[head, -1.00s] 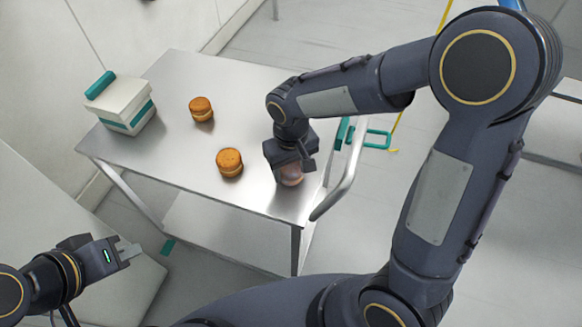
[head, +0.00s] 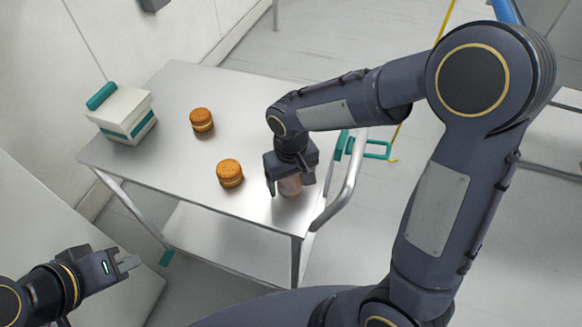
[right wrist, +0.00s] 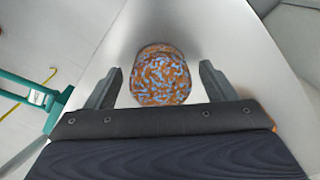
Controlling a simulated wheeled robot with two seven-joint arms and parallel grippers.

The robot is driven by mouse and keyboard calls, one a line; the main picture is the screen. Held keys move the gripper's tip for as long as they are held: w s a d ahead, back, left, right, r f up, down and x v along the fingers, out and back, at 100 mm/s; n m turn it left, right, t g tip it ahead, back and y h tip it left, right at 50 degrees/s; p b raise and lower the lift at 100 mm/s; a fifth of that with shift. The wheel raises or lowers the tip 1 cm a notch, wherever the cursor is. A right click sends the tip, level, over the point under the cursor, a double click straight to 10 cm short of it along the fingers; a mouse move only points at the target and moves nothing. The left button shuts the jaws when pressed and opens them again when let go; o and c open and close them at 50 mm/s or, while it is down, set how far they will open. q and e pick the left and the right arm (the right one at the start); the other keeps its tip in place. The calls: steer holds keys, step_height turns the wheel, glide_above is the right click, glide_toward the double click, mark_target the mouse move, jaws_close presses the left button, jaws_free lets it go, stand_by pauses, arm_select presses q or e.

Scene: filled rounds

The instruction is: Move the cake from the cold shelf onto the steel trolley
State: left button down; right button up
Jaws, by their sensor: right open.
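The steel trolley (head: 150,170) stands in the middle of the head view. A round cake, orange-brown with a blue swirled pattern in the right wrist view (right wrist: 161,76), stands on its top near the handle end. It also shows in the head view (head: 290,187), partly hidden by my right gripper (head: 288,182). My right gripper is open, with one finger on each side of the cake and a visible gap to each. My left gripper (head: 131,263) is at the lower left, away from the trolley top; its finger opening is unclear.
Two orange-brown filled rounds (head: 201,120) (head: 230,173) stand left of the cake on the trolley. A white box with teal trim (head: 124,113) is at the trolley's left end. The handle (head: 345,185) rises close by my right gripper.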

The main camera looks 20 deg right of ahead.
mark_target(291, 178)
step_height(291, 178, up, 12)
steer(key=shift+p, duration=0.3)
stand_by(0.5)
